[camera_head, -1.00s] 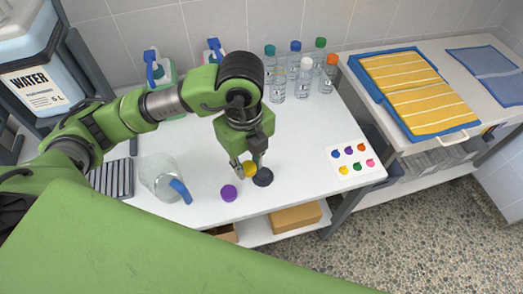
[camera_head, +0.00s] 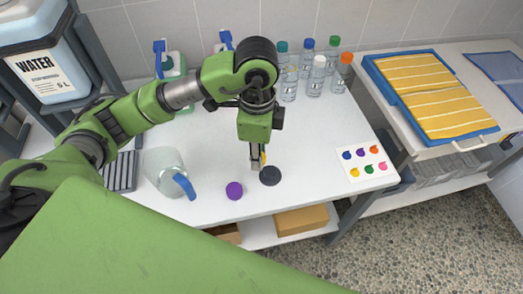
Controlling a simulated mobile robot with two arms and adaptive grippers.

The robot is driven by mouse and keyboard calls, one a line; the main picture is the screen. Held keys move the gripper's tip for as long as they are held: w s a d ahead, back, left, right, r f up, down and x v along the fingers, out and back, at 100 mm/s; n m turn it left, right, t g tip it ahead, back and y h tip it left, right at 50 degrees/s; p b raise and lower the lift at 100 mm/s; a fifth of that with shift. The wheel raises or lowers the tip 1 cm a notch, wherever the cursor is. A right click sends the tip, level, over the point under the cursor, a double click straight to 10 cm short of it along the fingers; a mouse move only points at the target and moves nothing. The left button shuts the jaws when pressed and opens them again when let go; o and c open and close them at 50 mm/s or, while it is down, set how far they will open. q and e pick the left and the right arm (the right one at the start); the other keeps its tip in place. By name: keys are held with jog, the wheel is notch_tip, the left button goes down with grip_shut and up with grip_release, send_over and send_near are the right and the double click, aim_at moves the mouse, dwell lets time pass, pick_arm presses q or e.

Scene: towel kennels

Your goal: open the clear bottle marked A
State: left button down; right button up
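Several clear bottles stand at the back of the white table, with a teal cap (camera_head: 282,47), a blue cap (camera_head: 308,43), a green cap (camera_head: 334,41), a white cap (camera_head: 320,61) and an orange cap (camera_head: 346,58). Their labels are too small to read, so I cannot tell which is marked A. My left gripper (camera_head: 258,167) points down at the table's middle, in front of the bottles and apart from them. A sliver of a yellow cap (camera_head: 263,158) shows at its fingers, which appear closed on it; the rest is hidden. My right gripper is not in view.
A dark round piece (camera_head: 270,176) lies beside the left gripper, with a purple cap (camera_head: 234,190) nearby. A card with coloured dots (camera_head: 366,164) lies right. Spray bottles (camera_head: 172,67) stand at the back left.

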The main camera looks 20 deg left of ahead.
pick_arm(q)
jog(key=w+a+f, duration=0.1)
jog(key=w+f, duration=0.1)
jog(key=w, duration=0.1)
jog(key=w+a+f+p, duration=0.1)
jog(key=w+f, duration=0.2)
jog(key=w+a+f, duration=0.1)
jog(key=w+f, duration=0.1)
jog(key=w, duration=0.1)
jog(key=shift+a+f+p, duration=0.1)
jog(key=shift+f+p, duration=0.1)
jog(key=shift+p, duration=0.15)
jog(key=f+p, duration=0.1)
jog(key=f, duration=0.2)
jog(key=shift+w, duration=0.2)
jog(key=shift+f, duration=0.2)
jog(key=shift+f, duration=0.1)
jog(key=shift+f, duration=0.15)
jog(key=c, duration=1.7)
grip_release()
